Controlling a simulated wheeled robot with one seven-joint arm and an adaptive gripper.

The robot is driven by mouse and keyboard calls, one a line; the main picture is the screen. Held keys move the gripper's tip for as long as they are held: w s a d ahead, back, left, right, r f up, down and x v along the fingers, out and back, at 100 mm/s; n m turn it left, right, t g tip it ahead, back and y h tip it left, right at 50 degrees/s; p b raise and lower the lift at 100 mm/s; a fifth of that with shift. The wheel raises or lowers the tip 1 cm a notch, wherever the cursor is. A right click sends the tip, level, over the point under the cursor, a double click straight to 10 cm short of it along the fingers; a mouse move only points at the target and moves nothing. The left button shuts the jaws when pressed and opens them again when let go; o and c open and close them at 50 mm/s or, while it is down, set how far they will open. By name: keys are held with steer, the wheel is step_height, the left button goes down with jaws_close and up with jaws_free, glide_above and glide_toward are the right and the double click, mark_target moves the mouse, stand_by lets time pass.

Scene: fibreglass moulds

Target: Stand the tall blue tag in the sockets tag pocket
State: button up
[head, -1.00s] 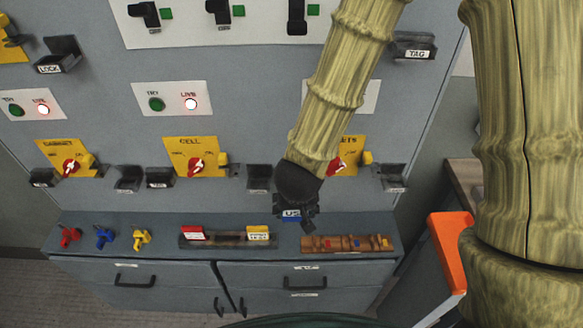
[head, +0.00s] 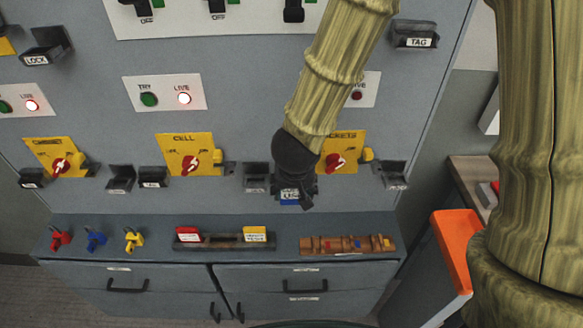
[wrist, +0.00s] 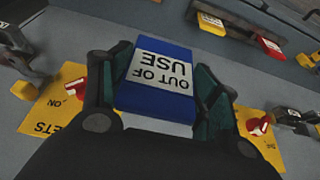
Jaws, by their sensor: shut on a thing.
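My gripper (head: 291,192) is shut on the blue tag (head: 290,198), held in front of the panel just left of the yellow sockets plate (head: 343,152). In the wrist view the tag (wrist: 160,80) sits between both fingers, its white "OUT OF USE" label upside down in the picture. A black pocket (head: 256,176) is left of my gripper, and another (head: 393,175) is right of the sockets plate. I cannot make out a tag-labelled pocket for the sockets; my gripper covers the panel directly left of that plate.
The ledge below holds red, blue and yellow padlocks (head: 96,240), a dark rack (head: 222,243) with red and yellow tags, and a brown rack (head: 347,251). The cell plate (head: 190,155) is to the left. An orange-edged bin (head: 453,250) stands at right.

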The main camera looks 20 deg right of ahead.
steer(key=shift+w+d+f+p, duration=0.5)
steer(key=shift+w+f+p, duration=0.25)
steer(key=shift+w, duration=1.15)
steer(key=shift+w+d+f+p, duration=0.5)
steer(key=shift+w+f+p, duration=0.25)
steer(key=shift+w, duration=1.15)
steer(key=shift+w+d+f+p, duration=0.55)
steer(key=shift+w+f, duration=0.3)
steer(key=shift+w, duration=1.05)
steer(key=shift+f, duration=0.15)
steer(key=o, duration=0.9)
steer(key=shift+c, duration=0.2)
steer(key=shift+a+r, duration=0.1)
steer(key=shift+r, duration=0.4)
steer(key=v, duration=1.1)
steer(key=shift+s+p, duration=0.25)
steer(key=shift+p, duration=0.2)
steer(key=shift+r, duration=0.1)
